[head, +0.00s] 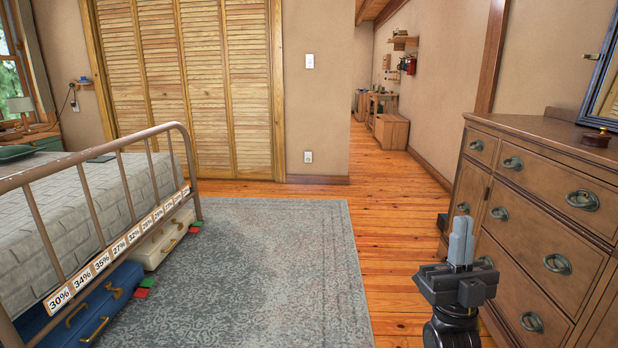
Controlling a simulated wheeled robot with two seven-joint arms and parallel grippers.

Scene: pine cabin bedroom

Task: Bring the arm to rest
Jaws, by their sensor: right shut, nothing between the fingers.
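My right gripper (461,243) is at the lower right of the head view. It points up, its grey fingers are together, and nothing is between them. It stands in front of the wooden dresser (540,165), over the plank floor. I cannot tell from this one view whether it touches the dresser. My left gripper is not in view.
A metal bed frame (95,160) with percentage labels stands at the left. A blue suitcase (85,305) and a cream suitcase (165,238) lie under it. A grey rug (270,265) covers the middle floor. A clear plank passage (385,185) runs back to a wooden cabinet (391,132).

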